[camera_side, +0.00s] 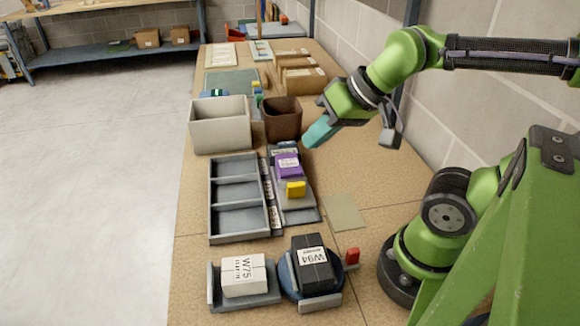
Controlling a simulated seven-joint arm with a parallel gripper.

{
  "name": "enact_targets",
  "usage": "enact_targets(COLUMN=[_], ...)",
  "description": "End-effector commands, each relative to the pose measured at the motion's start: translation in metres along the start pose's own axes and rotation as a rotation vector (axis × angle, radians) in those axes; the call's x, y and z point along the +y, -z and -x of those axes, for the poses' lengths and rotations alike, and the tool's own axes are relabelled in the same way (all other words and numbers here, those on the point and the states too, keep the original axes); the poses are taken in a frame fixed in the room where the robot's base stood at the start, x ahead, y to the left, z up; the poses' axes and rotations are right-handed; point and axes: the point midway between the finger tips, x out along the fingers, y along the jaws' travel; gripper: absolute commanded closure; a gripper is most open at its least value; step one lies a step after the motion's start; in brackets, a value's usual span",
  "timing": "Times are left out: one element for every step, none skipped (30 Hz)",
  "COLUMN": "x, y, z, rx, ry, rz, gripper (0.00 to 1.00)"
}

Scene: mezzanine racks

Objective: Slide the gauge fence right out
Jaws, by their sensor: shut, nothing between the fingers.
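A grey track (306,217) lies along the middle of the bench, to the right of a grey three-compartment tray. On it sits a grey slider with a yellow block (295,189) on its near end; this looks like the gauge fence, but I cannot be certain. A purple box (288,166) with a white label sits just behind the yellow block. My gripper (313,138) is above the bench, beyond and to the right of the purple box, its teal fingers pointing down and left. It is shut, empty and apart from the track.
The three-compartment tray (239,191) is empty. A pale bin (219,140) and a brown bin (283,133) stand behind it. In front are a white W75 box (243,275) and a black W94 box (313,265) on a round base. The bench's right side is mostly clear.

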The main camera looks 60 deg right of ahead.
Motion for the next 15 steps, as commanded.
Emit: enact_targets(x=[0.0,0.0,0.0,0.0,0.0,0.0,0.0,0.0,0.0,0.0,0.001,0.003,0.005,0.006,0.008], y=[0.0,0.0,0.0,0.0,0.0,0.0,0.0,0.0,0.0,0.0,0.0,-0.001,0.0,0.002,0.005], z=[0.0,0.0,0.0,0.0,0.0,0.0,0.0,0.0,0.0,0.0,-0.002,-0.005,-0.008,-0.011,-0.016], rx=[0.0,0.0,0.0,0.0,0.0,0.0,0.0,0.0,0.0,-0.001,-0.005,-0.018,-0.029,-0.041,-0.06], ry=[0.0,0.0,0.0,0.0,0.0,0.0,0.0,0.0,0.0,-0.001,-0.005,-0.012,-0.02,-0.029,-0.045], rz=[0.0,0.0,0.0,0.0,0.0,0.0,0.0,0.0,-0.001,-0.002,-0.005,-0.011,-0.016,-0.021,-0.027], gripper=[1.0,1.0,1.0,1.0,1.0,1.0,1.0,1.0,0.95,0.91,0.86,0.8,0.76,0.71,0.65])
